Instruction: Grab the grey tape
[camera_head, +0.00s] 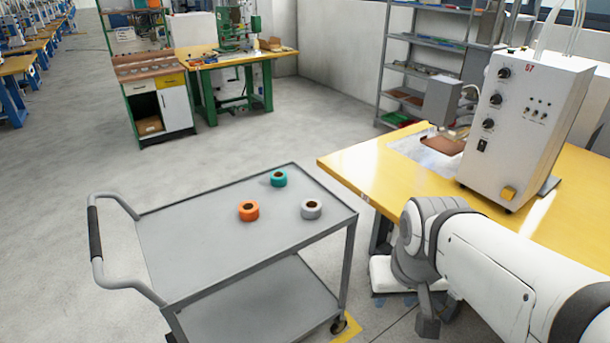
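The grey tape (311,209) is a small roll lying flat on the top shelf of a grey cart (190,245), near the cart's right edge. An orange tape roll (249,211) lies to its left, and a green tape roll (279,178) lies behind and to the left of it. The three rolls are apart from each other. My white and grey arm reaches in from the lower right, beside the cart and apart from the tapes. I cannot clearly make out my gripper's fingers or whether they are open. Nothing covers the grey tape.
A yellow-topped table (365,165) stands right of the cart, carrying a white control box (525,125) with knobs. The cart has a raised rim, a handle (95,235) at left and a lower shelf. A workbench (235,57) and metal shelving stand behind. Floor left of the cart is clear.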

